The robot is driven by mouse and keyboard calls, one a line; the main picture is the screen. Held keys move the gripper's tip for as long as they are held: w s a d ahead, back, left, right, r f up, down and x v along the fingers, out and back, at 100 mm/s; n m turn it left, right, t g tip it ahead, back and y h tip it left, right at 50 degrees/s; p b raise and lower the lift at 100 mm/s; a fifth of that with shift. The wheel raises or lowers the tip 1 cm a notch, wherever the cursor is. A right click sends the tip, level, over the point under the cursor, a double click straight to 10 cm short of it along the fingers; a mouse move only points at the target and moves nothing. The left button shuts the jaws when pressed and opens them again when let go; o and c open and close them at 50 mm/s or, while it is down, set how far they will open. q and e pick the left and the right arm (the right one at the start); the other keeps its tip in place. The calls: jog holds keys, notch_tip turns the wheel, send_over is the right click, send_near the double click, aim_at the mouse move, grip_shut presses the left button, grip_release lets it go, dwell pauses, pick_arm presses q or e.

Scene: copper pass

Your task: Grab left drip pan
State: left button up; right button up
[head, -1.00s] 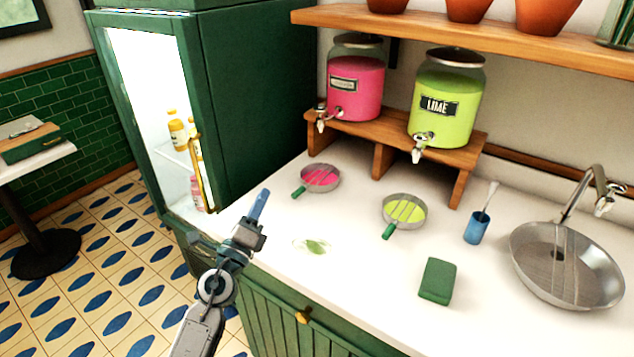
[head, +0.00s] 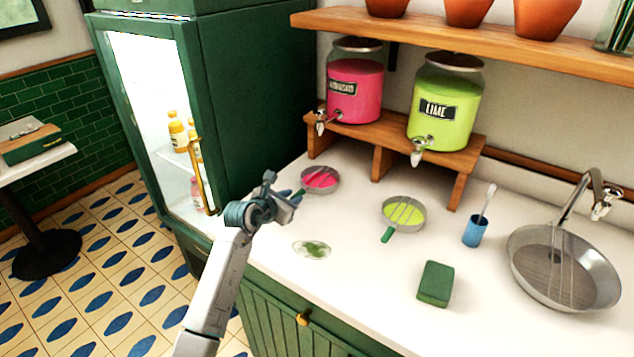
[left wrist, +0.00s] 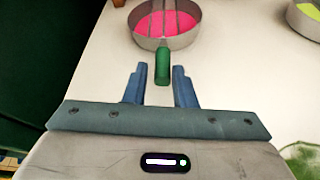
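The left drip pan (head: 320,180) is a round metal pan with pink liquid and bars across it, on the white counter below the pink dispenser. It also shows at the top of the left wrist view (left wrist: 167,42). Its green handle (left wrist: 162,66) points toward my left gripper (left wrist: 160,85). The two blue fingers are open, with the handle's end between their tips and a gap on each side. In the head view my left gripper (head: 297,196) hides the handle. My right gripper is not in view.
A second drip pan (head: 404,212) with lime liquid sits to the right. The fridge (head: 250,110) stands close on the left.

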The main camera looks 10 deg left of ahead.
aim_at(302, 193)
pick_arm(q)
jog(key=p+x, duration=0.2)
jog(key=x, duration=0.3)
jog(key=shift+d+r, duration=0.15)
jog(key=shift+d, duration=0.05)
jog(key=shift+w+f, duration=0.25)
grip_shut()
